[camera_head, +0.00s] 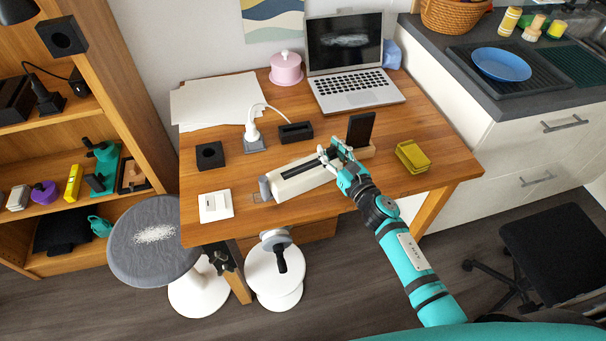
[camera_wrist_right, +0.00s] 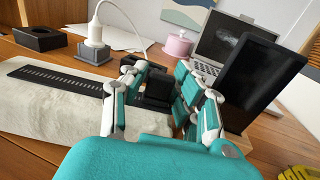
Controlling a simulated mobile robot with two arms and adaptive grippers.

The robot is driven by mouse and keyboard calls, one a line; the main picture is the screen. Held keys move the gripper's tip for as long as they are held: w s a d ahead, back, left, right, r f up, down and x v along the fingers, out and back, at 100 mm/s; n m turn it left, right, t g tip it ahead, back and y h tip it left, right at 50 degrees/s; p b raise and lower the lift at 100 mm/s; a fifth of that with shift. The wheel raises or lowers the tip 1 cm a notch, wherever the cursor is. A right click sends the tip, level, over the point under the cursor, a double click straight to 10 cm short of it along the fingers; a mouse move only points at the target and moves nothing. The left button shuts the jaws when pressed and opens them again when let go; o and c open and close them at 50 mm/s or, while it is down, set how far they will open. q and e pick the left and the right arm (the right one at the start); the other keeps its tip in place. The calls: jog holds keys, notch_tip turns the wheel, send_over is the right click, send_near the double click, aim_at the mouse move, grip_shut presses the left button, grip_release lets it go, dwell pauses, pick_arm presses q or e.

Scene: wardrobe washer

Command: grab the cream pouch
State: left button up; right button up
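A long cream pouch (camera_head: 303,181) with a black strip along its top lies on the wooden table near its front edge. In the right wrist view the pouch (camera_wrist_right: 50,118) runs from the left edge to beneath my fingers. My right gripper (camera_head: 331,155) is at the pouch's right end. In the wrist view its fingers (camera_wrist_right: 163,85) are spread apart, and part of the pouch shows between them. Whether a finger touches the pouch I cannot tell. My left gripper is in neither view.
A black phone-like panel (camera_head: 360,129) stands upright close right of my gripper. A black box (camera_head: 296,132) and a white plug on a grey base (camera_head: 254,141) lie behind.

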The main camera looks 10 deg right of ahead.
grip_shut()
dwell(0.6)
